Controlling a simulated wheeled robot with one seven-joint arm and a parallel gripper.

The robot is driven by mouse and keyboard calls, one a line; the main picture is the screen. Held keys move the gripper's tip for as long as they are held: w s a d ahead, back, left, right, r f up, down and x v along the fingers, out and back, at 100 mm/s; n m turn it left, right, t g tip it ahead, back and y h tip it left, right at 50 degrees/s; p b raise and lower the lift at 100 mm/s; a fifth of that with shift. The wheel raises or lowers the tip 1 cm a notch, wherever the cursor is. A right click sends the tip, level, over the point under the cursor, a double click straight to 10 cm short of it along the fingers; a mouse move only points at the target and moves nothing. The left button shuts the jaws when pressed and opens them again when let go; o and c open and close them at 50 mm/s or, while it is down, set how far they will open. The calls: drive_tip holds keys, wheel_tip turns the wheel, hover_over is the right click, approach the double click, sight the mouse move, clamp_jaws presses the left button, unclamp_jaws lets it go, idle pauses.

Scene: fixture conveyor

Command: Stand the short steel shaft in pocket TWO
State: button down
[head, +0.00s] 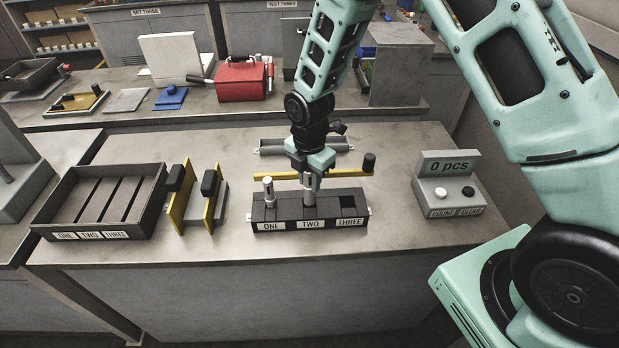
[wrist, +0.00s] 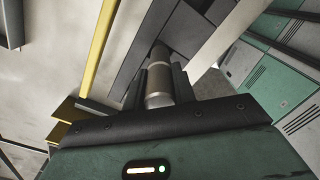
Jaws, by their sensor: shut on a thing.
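The dark fixture block (head: 327,212) stands on the bench with pockets labelled ONE, TWO and THREE. My gripper (head: 309,178) is above pocket TWO, pointing down, shut on a steel shaft (head: 309,194). The shaft is upright, with its lower end at pocket TWO; I cannot tell how deep it sits. In the wrist view the shaft (wrist: 159,84) shows between the two dark fingers, with the fixture block (wrist: 190,32) beyond. Another light metal shaft (head: 268,191) stands in pocket ONE. Pocket THREE (head: 348,202) shows as an empty dark square.
A yellow bar (head: 345,174) with a black knob runs just behind the fixture. A three-lane tray (head: 150,205) and yellow plates with black grips (head: 179,210) stand at left. A counter box (head: 447,185) reads "0 pcs" at right. Bench between fixture and counter box is clear.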

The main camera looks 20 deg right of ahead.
sight(309, 191)
drive_tip(key=shift+f+b, duration=1.45)
drive_tip(key=shift+f, duration=0.75)
idle(1.8)
drive_tip(key=c, duration=1.1)
unclamp_jaws()
drive_tip(key=shift+o, duration=0.2)
wheel_tip(309, 191, up, 18)
drive_tip(key=b, duration=0.2)
drive_tip(key=shift+f+b, duration=0.25)
drive_tip(key=shift+b, duration=0.15)
drive_tip(key=s+a+r+m, duration=0.1)
drive_tip(key=s+a+m, duration=0.2)
drive_tip(key=s+m, duration=0.4)
drive_tip(key=s+a+m, duration=0.3)
drive_tip(key=s+m, duration=0.5)
drive_tip(key=s, duration=1.1)
drive_tip(key=shift+s+a+r+m+y, duration=0.15)
drive_tip(key=shift+s+r+m+y, duration=0.15)
drive_tip(key=shift+s+r, duration=0.1)
